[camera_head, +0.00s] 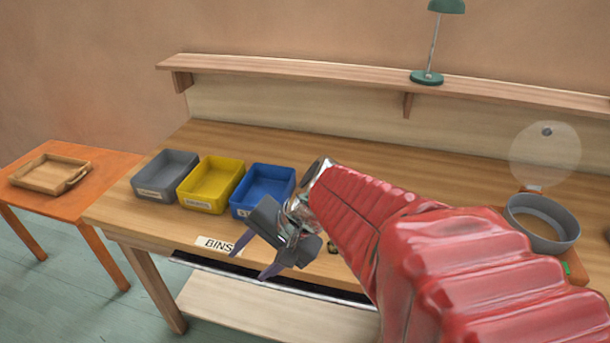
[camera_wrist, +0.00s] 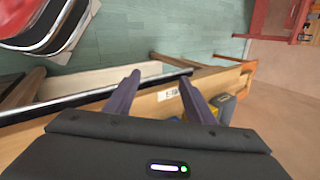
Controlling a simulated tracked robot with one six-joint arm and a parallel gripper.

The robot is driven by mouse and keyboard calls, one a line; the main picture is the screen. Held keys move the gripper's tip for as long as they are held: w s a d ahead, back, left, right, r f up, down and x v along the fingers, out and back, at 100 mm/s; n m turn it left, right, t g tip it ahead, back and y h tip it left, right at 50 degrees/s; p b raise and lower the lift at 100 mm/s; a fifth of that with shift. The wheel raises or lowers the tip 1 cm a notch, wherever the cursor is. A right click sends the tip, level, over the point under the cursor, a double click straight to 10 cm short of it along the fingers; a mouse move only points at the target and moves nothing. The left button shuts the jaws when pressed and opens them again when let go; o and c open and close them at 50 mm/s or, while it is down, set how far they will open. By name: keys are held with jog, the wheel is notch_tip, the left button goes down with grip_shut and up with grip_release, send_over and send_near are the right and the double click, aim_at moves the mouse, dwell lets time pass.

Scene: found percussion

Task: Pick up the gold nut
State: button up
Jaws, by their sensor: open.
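My gripper (camera_head: 250,264) is open and empty at the front edge of the workbench, by the "BINS" label (camera_head: 216,244). Its two fingers point down toward the front left, and they also show apart with nothing between them in the wrist view (camera_wrist: 159,77). A small dark-gold object (camera_head: 332,247) lies on the bench just right of the gripper, partly hidden by my red arm. It may be the gold nut, but it is too small to tell. No nut is clear in the wrist view.
Grey (camera_head: 165,176), yellow (camera_head: 210,184) and blue (camera_head: 262,190) bins stand on the bench's left. A grey round pan (camera_head: 542,222) and a translucent disc (camera_head: 545,153) are at right. A wooden tray (camera_head: 50,174) sits on an orange table. A shelf (camera_head: 330,75) bears a green lamp (camera_head: 428,76).

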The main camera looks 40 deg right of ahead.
jog(key=w+d+f+m+t+h, duration=0.2)
jog(key=w+d+m+t, duration=0.15)
jog(key=d+m, duration=0.8)
jog(key=w+d+f+m+t+h, duration=0.15)
jog(key=d+m+t, duration=0.25)
jog(key=d+m, duration=0.7)
jog(key=s+d+f+m+h, duration=0.1)
jog(key=d, duration=0.3)
jog(key=s+d+f+m+h, duration=0.1)
jog(key=s+d+m, duration=0.1)
jog(key=d, duration=0.3)
jog(key=s+d+f+m+h, duration=0.1)
jog(key=d+h, duration=0.1)
jog(key=d, duration=0.3)
jog(key=shift+s+d+f+m+t, duration=0.15)
jog(key=shift+s+f+m+t, duration=0.1)
jog(key=shift+s+f, duration=0.05)
jog(key=shift+w, duration=0.1)
jog(key=shift+x, duration=4.25)
jog(key=shift+a+f+x, duration=0.1)
jog(key=shift+a+x, duration=0.05)
jog(key=shift+x, duration=1.15)
jog(key=shift+a+f+x, duration=0.1)
jog(key=shift+a+x, duration=0.05)
jog(key=shift+x, duration=1.15)
